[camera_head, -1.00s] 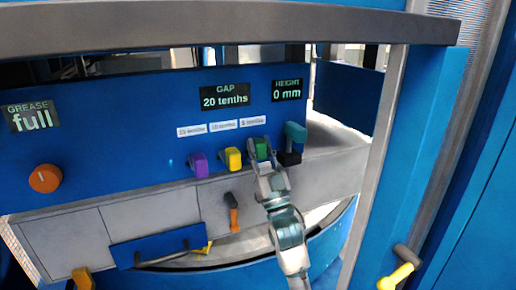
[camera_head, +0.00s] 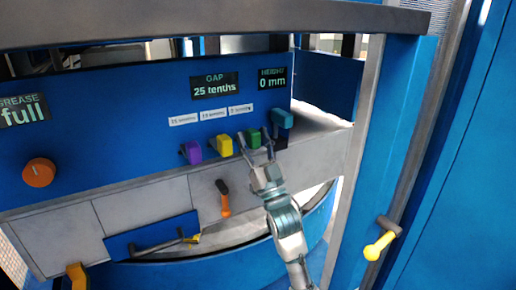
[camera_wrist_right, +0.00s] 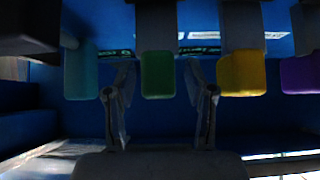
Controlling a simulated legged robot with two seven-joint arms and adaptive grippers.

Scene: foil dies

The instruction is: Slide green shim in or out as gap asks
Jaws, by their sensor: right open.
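The green shim (camera_head: 253,138) sits in the blue panel (camera_head: 110,125) between the yellow shim (camera_head: 221,145) and the teal handle (camera_head: 282,119). The GAP display (camera_head: 214,86) reads 25 tenths. My right gripper (camera_head: 258,150) is open at the green shim, one finger on each side of it. In the right wrist view the green shim (camera_wrist_right: 158,75) shows between the spread fingers of my right gripper (camera_wrist_right: 160,85), apart from both. Whether the fingertips reach past its end is hard to tell. My left gripper is not in view.
A purple shim (camera_head: 191,152) is left of the yellow one. The HEIGHT display (camera_head: 272,78) reads 0 mm and the GREASE display (camera_head: 22,111) reads full. An orange knob (camera_head: 39,172), an orange-handled lever (camera_head: 224,200) and a yellow handle (camera_head: 379,246) are around the press.

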